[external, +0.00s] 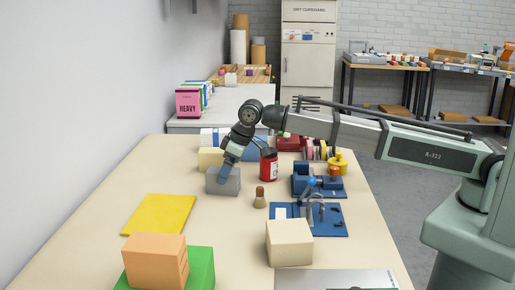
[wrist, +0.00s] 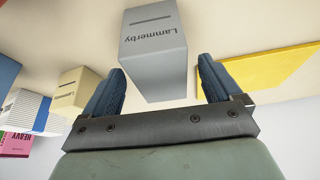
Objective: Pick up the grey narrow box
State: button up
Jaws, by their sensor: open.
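The grey narrow box (external: 226,185) stands on the table in the external view, and my gripper (external: 226,174) is at it from above. In the wrist view the grey box (wrist: 152,50) lies ahead of and partly between my two blue fingers (wrist: 160,82), with "Lammerby" printed on one face. The fingers are apart, one on each side of the box's near end. Gaps show between the fingers and the box in the wrist view. In the external view a finger covers part of the box.
A cream box (external: 211,158) stands just behind the grey box. A yellow sheet (external: 160,214) lies to the left, and a wooden-handled tool (external: 260,198) and red can (external: 269,165) stand to the right. An orange block (external: 155,262) and pale box (external: 289,243) are in front.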

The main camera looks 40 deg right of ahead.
jog(key=x, duration=0.3)
jog(key=shift+w+a+f, duration=0.1)
jog(key=shift+f, duration=0.1)
jog(key=c, duration=1.1)
jog(key=shift+r, duration=0.15)
jog(key=shift+c, duration=0.2)
